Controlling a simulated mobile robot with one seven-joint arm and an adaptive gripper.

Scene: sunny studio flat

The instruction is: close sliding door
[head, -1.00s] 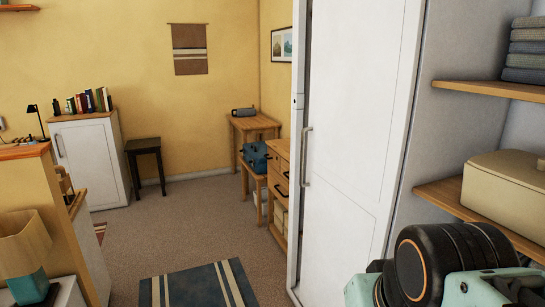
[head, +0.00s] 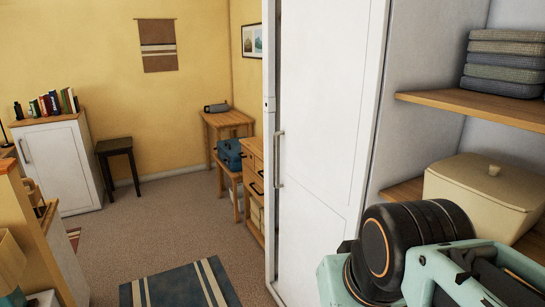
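The sliding door (head: 325,130) is a tall white panel in the head view, with a slim grey upright handle (head: 279,160) near its left edge. To its right the closet stands open, showing its shelves. A white upright post (head: 269,190) stands at the door's left, with a narrow dark gap between them. Black and mint-green links of my arm are at the lower right, in front of the closet opening. I cannot make out any gripper fingers, and nothing of mine is seen touching the handle.
An upper shelf (head: 480,108) holds folded grey cloths (head: 508,62). A lower shelf (head: 403,194) holds a cream lidded box (head: 485,190). A wooden drawer unit (head: 254,190) stands left of the closet. Carpet with a striped rug (head: 180,287) lies open at left.

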